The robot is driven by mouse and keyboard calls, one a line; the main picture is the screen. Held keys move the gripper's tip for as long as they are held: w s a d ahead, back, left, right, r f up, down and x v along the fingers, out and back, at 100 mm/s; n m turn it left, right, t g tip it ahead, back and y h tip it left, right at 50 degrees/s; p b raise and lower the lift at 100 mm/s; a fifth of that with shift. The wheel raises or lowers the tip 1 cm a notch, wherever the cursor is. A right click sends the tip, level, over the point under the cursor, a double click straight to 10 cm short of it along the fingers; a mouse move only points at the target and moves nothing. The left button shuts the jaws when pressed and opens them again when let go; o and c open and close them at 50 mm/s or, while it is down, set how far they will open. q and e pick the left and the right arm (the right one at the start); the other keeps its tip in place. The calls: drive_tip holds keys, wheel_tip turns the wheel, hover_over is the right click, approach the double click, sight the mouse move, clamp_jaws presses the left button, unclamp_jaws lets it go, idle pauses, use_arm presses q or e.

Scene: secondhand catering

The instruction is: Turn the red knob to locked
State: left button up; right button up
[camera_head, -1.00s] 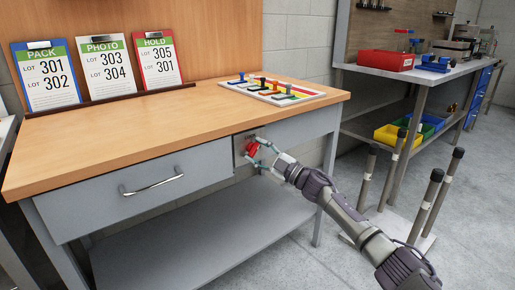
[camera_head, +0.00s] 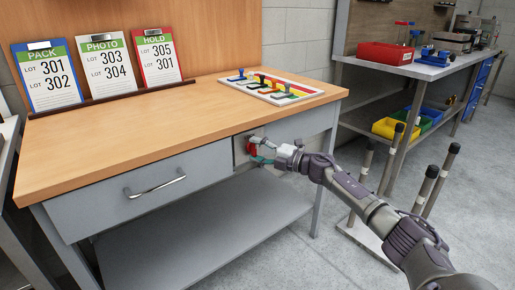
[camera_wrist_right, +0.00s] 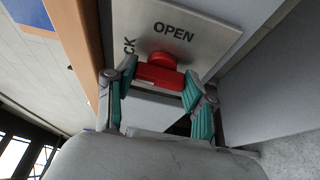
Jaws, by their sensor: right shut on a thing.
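The red knob (camera_head: 252,148) sits on a small pale plate on the front of the bench, right of the drawer. In the right wrist view the knob (camera_wrist_right: 160,74) lies between the teal finger pads, its bar running across from one to the other. The plate (camera_wrist_right: 198,22) shows the word OPEN above the knob and letters ending in CK at its left. My right gripper (camera_head: 258,151) is shut on the knob and partly covers it in the head view. My left gripper is not in view.
The closed drawer (camera_head: 120,190) with a metal handle is left of the knob. A board with coloured pieces (camera_head: 271,87) lies on the bench top above. Several dark-topped posts (camera_head: 432,172) stand by my right arm. The lower shelf (camera_head: 200,230) is bare.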

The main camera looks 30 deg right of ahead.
drive_tip(key=shift+f, duration=0.1)
idle(0.4)
drive_tip(key=o, duration=1.2)
drive_tip(key=shift+c, duration=0.2)
drive_tip(key=v, duration=1.2)
